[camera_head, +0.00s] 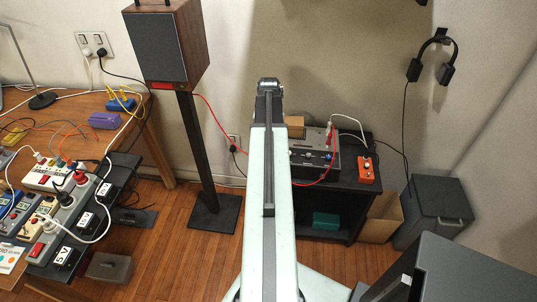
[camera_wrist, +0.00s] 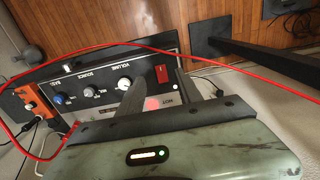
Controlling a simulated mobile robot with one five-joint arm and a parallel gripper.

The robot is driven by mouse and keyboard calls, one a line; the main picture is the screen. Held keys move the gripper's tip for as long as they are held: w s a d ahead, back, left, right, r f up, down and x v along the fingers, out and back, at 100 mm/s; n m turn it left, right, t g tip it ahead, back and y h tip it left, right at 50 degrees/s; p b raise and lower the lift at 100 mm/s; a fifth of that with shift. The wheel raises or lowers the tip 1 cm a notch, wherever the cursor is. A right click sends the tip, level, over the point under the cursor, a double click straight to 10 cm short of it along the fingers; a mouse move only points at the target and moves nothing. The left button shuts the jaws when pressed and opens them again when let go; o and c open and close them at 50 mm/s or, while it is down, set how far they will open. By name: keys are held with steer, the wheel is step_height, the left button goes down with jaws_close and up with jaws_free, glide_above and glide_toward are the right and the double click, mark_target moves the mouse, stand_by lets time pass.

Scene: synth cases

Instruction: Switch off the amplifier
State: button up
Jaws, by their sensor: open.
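The amplifier (camera_head: 318,141) is a dark box on a black stand right of my arm in the head view; my arm hides its left part. In the wrist view its front panel (camera_wrist: 104,78) shows a white VOLUME knob (camera_wrist: 124,84), SOURCE and BASS knobs, and a red switch (camera_wrist: 162,74). My gripper (camera_wrist: 159,77) is open and empty; the red switch shows between its two fingers. I cannot tell whether the fingers touch the panel. A pink-red spot beside HOT lettering shows between the finger bases. In the head view my gripper is hidden behind my arm.
A red cable (camera_wrist: 236,69) loops across the amplifier. An orange box (camera_head: 367,170) stands right of it. A speaker (camera_head: 160,48) on a black post stands to the left. The left table (camera_head: 150,150) holds several power strips. A grey bin (camera_head: 440,205) is at right.

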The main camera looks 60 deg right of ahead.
step_height(320, 180, down, 6)
steer(key=b, duration=0.5)
steer(key=shift+f, duration=0.2)
steer(key=shift+r, duration=0.1)
jaws_close()
steer(key=shift+w+d+r+g+y, duration=0.1)
steer(key=shift+w+d+g+y, duration=0.3)
steer(key=shift+y, duration=0.3)
steer(key=shift+s+d+y, duration=0.1)
steer(key=shift+s+y, duration=0.05)
steer(key=shift+y, duration=0.35)
steer(key=shift+r, duration=0.1)
